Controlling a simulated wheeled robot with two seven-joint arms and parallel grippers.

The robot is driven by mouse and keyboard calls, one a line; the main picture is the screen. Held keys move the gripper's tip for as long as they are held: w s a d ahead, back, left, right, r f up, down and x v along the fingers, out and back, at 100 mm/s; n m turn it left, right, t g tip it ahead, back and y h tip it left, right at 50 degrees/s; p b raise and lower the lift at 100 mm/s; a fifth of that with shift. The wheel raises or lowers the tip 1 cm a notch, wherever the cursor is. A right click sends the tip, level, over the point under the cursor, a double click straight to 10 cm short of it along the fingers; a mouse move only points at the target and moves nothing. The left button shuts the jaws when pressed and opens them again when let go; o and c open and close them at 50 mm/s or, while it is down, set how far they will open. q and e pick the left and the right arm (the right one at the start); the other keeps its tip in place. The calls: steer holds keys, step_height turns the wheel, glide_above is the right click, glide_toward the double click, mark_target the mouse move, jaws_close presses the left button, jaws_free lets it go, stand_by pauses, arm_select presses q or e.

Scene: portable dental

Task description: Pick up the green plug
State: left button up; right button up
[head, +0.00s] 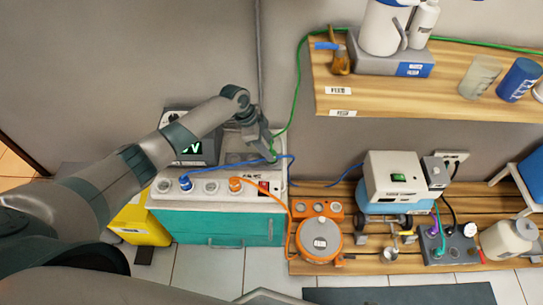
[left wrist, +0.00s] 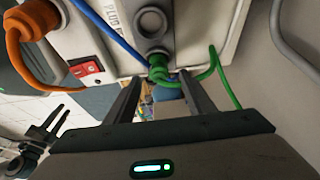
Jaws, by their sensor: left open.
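The green plug (left wrist: 160,68) sits below a round grey socket (left wrist: 151,24) on the white panel in the left wrist view. A green cable (left wrist: 221,75) loops off it to the right. My left gripper (head: 272,157) is open, its fingers (left wrist: 160,85) pointing at the plug, which shows between and just beyond the fingertips. I see no contact. In the head view the arm's end largely hides the plug, and the green cable (head: 296,82) runs up to the shelf. A dark two-pronged part (left wrist: 42,135) shows at lower left of the wrist view; I cannot tell if it is my right gripper.
A blue plug (head: 186,183) and an orange plug (head: 236,184) stand in the white top of the teal cabinet (head: 225,220). A red switch (left wrist: 86,68) is beside the sockets. A monitor (head: 190,148) stands behind. A wooden shelf (head: 400,95) overhangs at right.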

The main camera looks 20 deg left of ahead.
mark_target(271, 151)
arm_select(q)
steer(key=shift+x, duration=1.85)
steer(key=shift+c, duration=0.7)
steer(key=c, duration=1)
